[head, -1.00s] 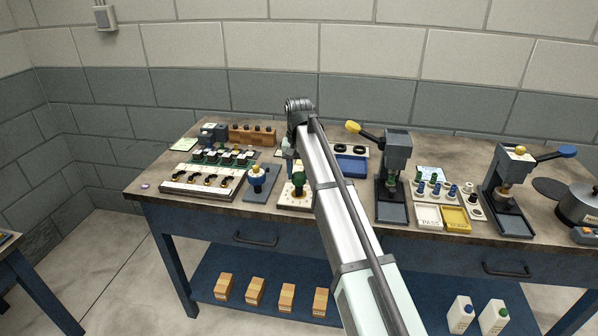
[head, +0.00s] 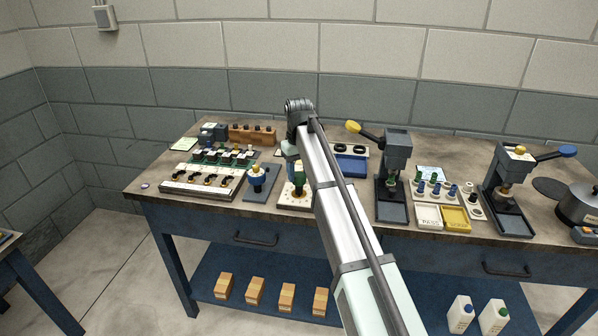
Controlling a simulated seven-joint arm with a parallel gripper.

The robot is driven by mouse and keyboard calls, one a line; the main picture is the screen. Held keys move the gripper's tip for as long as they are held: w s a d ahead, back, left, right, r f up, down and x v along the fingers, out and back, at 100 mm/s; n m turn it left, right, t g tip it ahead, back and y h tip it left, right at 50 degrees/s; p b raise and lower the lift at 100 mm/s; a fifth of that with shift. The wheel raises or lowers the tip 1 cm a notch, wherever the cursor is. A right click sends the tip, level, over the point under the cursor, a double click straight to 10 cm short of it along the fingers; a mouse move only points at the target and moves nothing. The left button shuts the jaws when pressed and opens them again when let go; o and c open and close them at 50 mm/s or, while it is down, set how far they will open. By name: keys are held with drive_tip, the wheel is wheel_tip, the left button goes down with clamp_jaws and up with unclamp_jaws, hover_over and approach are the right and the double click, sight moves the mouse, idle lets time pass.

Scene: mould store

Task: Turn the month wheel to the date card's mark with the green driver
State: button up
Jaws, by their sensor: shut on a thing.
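My gripper (head: 292,152) hangs below the arm's elbow over the bench, largely hidden by my own arm. It is shut on the green driver (head: 298,172), which stands upright over a pale square plate (head: 287,203) with a dark round centre and small marks around it. This plate looks like the month wheel's mount. The arm covers its right part, and the wheel's setting is too small to read. A pale green card (head: 185,144) lies at the bench's back left; I cannot tell whether it is the date card.
A blue stand with a yellow-topped knob (head: 257,170) is close on the left. Beyond it are a rack of dark curved parts (head: 203,182) and a wooden block (head: 252,135). A yellow-handled press (head: 393,165) and a blue tray (head: 351,165) stand to the right.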

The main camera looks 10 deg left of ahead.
drive_tip(key=shift+n, duration=0.4)
drive_tip(key=n, duration=0.4)
idle(0.5)
drive_tip(key=shift+n, duration=0.4)
drive_tip(key=shift+r, duration=0.2)
drive_tip(key=shift+r, duration=2.3)
